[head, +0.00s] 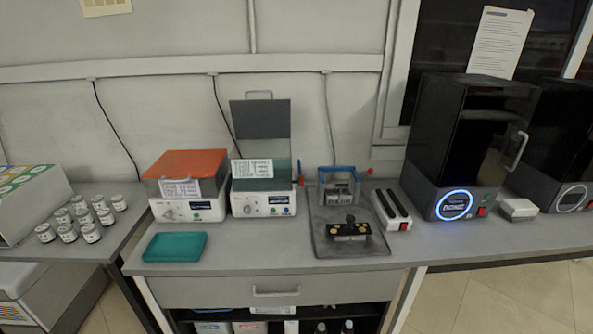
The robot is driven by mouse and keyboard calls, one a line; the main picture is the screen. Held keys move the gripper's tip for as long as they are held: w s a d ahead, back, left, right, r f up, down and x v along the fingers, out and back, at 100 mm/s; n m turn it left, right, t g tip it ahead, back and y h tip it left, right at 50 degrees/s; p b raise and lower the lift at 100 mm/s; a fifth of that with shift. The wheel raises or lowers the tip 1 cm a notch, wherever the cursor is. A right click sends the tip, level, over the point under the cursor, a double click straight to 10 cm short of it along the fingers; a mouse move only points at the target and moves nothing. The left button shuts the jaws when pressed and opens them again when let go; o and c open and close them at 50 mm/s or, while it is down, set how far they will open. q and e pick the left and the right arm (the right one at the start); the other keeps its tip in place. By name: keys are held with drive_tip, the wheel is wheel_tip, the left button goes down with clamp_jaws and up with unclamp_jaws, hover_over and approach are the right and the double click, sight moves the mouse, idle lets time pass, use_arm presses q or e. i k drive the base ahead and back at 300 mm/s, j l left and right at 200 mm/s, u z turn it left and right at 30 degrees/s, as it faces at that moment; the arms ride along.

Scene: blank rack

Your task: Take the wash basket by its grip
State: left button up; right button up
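A small blue-framed holder (338,187) with dark and grey contents stands at the back of a dark grey mat on the bench. It looks basket-like, but I cannot tell for sure that it is the wash basket, and its grip is too small to make out. Left of it stands a white machine (262,205) with its grey lid (260,118) raised. The inside of this machine is hidden behind a green panel and a white label. Neither of my grippers shows in the head view.
A black device with gold knobs (348,229) sits on the mat (352,249). An orange-lidded machine (188,188), a teal tray (174,247) and several jars (90,233) are to the left. A black cabinet (468,145) stands right.

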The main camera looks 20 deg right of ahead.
sight(346, 198)
drive_tip(key=i+j+z, duration=0.4)
drive_tip(key=j, duration=0.35)
drive_tip(key=i+j+z, duration=0.2)
drive_tip(key=j, duration=0.25)
drive_tip(key=i, duration=0.05)
